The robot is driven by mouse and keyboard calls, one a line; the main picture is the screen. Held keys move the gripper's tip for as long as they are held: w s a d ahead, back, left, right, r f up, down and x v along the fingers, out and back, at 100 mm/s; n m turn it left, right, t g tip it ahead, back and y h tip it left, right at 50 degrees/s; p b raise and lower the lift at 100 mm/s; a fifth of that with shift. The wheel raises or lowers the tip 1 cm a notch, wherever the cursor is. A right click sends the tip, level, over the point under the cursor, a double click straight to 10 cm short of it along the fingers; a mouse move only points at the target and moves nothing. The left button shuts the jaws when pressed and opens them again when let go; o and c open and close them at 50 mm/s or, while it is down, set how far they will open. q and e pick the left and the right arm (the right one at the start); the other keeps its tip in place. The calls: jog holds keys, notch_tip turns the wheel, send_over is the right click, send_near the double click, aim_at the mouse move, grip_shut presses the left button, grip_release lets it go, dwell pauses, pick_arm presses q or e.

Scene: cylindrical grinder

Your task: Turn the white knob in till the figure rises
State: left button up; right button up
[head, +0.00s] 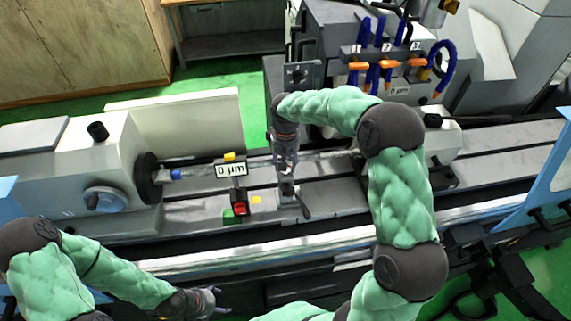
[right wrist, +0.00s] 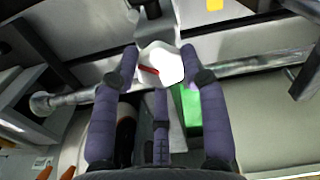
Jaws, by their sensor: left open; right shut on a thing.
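The white knob (right wrist: 162,64), with a red mark on its face, sits between the fingers of my right gripper (right wrist: 160,75) in the right wrist view. The fingers touch its sides. In the head view my right gripper (head: 286,168) reaches down to the middle of the grinder bed, and it hides most or all of the knob. The display (head: 230,170) beside it, to the left, shows the figure "0 μm". My left gripper (head: 212,302) is open and empty near the bottom edge, in front of the machine.
A metal bar (right wrist: 245,64) runs behind the knob. A small stand with a black lever (head: 304,206) is below my right gripper. A box with a red button (head: 240,208) is left of it. The headstock (head: 80,160) is at left; blue hoses (head: 383,45) rise behind.

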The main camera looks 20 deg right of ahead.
jog(key=shift+s+f, duration=0.1)
dwell(0.5)
jog(key=o, duration=1.2)
jog(key=shift+c, duration=0.2)
notch_tip(320, 180, up, 12)
